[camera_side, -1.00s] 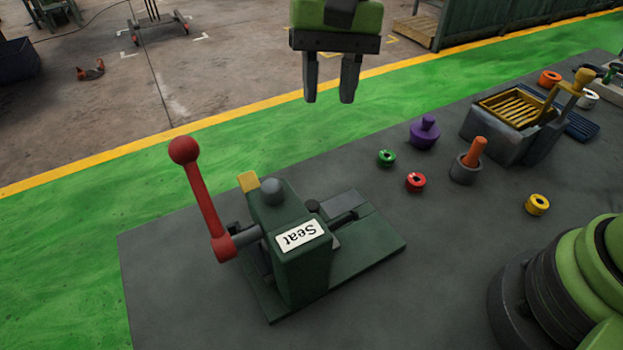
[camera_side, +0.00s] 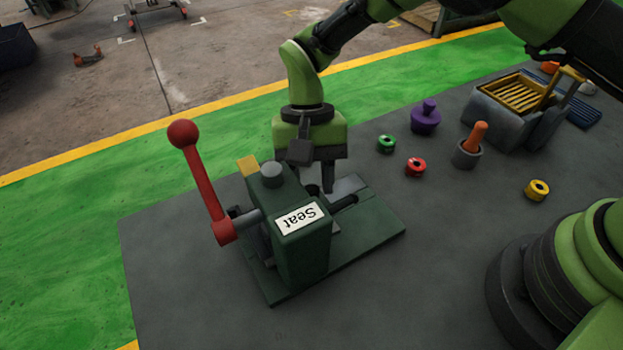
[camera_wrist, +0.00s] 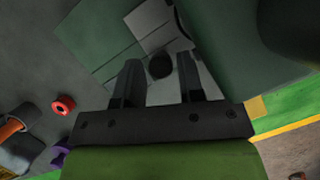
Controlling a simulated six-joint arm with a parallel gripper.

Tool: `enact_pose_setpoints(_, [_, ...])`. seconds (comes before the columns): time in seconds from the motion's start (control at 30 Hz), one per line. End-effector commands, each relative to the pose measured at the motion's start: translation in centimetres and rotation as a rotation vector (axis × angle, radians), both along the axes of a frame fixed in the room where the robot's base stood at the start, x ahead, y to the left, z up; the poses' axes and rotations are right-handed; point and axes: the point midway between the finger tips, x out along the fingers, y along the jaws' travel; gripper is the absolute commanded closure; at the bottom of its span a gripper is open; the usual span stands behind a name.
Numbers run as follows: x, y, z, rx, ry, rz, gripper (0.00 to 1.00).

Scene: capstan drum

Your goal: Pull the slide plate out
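The dark green press labelled "Seat" (camera_side: 288,240) stands on its green base (camera_side: 375,232). In the wrist view, pale grey metal that looks like the slide plate (camera_wrist: 150,25) lies beside the press, with a round dark knob (camera_wrist: 160,66). My gripper (camera_side: 320,186) points down just behind the press and is partly hidden by it. In the wrist view my gripper (camera_wrist: 159,62) is open, its two fingers apart with the knob showing between them. I see a gap on both sides of the knob. The finger height relative to it is unclear.
The red ball-topped lever (camera_side: 205,185) stands at the left of the press, and a yellow block (camera_side: 247,165) sits behind it. Red (camera_side: 415,167) and green (camera_side: 386,144) rings, a purple knobbed piece (camera_side: 425,118) and a grey holder (camera_side: 467,153) lie to the right. The table front is clear.

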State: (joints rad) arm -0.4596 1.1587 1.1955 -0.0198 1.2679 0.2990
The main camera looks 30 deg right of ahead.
Motion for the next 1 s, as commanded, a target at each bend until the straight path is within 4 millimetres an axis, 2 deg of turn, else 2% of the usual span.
enact_pose_setpoints(0.33, [-0.2,0.1,-0.5,0.000,-0.001,0.000,0.64])
enact_pose_setpoints(0.37, [-0.2,0.1,-0.5,0.000,-0.001,0.000,0.69])
enact_pose_setpoints(0.5, [-0.2,0.1,-0.5,0.000,-0.001,0.000,1.00])
enact_pose_setpoints(0.67, [-0.2,-0.1,-0.5,0.000,0.000,-0.001,1.00])
enact_pose_setpoints(0.77, [-0.1,-1.4,-0.5,-0.002,0.001,-0.006,1.00])
enact_pose_setpoints(1.0, [-0.1,-7.1,-0.5,0.000,0.000,-0.009,1.00])
